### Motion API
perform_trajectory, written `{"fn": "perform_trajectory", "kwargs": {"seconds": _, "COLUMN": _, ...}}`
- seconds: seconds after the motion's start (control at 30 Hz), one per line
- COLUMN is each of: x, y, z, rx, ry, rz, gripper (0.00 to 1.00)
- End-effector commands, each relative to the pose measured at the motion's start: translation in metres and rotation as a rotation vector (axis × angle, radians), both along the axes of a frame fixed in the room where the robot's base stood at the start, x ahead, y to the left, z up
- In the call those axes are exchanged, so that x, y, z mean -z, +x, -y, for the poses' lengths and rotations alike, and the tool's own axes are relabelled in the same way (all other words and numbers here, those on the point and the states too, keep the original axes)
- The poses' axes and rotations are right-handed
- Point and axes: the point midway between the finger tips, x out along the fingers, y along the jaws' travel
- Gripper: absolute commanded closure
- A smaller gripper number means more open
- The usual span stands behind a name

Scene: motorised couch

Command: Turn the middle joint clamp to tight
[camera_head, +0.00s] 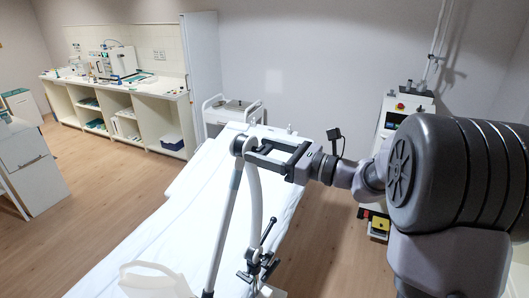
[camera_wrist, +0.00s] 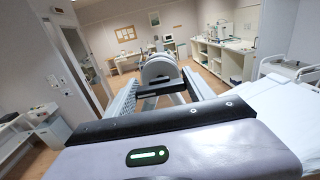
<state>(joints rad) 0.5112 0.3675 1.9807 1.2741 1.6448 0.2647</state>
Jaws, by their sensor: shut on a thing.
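The middle joint clamp (camera_head: 238,146) is a round grey and dark joint at the top of a slanted grey pole (camera_head: 226,220) above the couch. My gripper (camera_head: 252,149) reaches in from the right and is shut on this joint. In the wrist view, a rounded grey piece of the clamp (camera_wrist: 159,69) sits between the fingers of my gripper (camera_wrist: 161,88). A curved pale arm (camera_head: 255,195) runs down from the joint. The clamp's own setting cannot be read because the fingers hide part of it.
The couch (camera_head: 190,215) with a white sheet lies below. A lower black clamp with a lever (camera_head: 258,260) stands at its near edge. A white trolley (camera_head: 230,110) is behind, and a machine with a red button (camera_head: 400,106) stands to the right. Floor is clear on the left.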

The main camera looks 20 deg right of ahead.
Motion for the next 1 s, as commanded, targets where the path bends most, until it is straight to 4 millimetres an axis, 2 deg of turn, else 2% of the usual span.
{"fn": "perform_trajectory", "kwargs": {"seconds": 0.17, "x": 0.000, "y": 0.000, "z": 0.000, "rx": 0.000, "ry": -0.003, "rz": 0.001, "gripper": 0.79}}
{"fn": "perform_trajectory", "kwargs": {"seconds": 0.2, "x": 0.000, "y": 0.000, "z": 0.000, "rx": 0.000, "ry": -0.002, "rz": 0.001, "gripper": 0.32}}
{"fn": "perform_trajectory", "kwargs": {"seconds": 0.3, "x": 0.000, "y": 0.000, "z": 0.000, "rx": 0.000, "ry": -0.002, "rz": 0.001, "gripper": 0.16}}
{"fn": "perform_trajectory", "kwargs": {"seconds": 0.67, "x": 0.001, "y": -0.004, "z": 0.005, "rx": 0.001, "ry": -0.001, "rz": 0.000, "gripper": 0.16}}
{"fn": "perform_trajectory", "kwargs": {"seconds": 0.77, "x": 0.001, "y": -0.017, "z": 0.019, "rx": 0.004, "ry": -0.001, "rz": 0.000, "gripper": 0.16}}
{"fn": "perform_trajectory", "kwargs": {"seconds": 1.0, "x": 0.002, "y": -0.071, "z": 0.073, "rx": 0.006, "ry": -0.001, "rz": -0.001, "gripper": 0.16}}
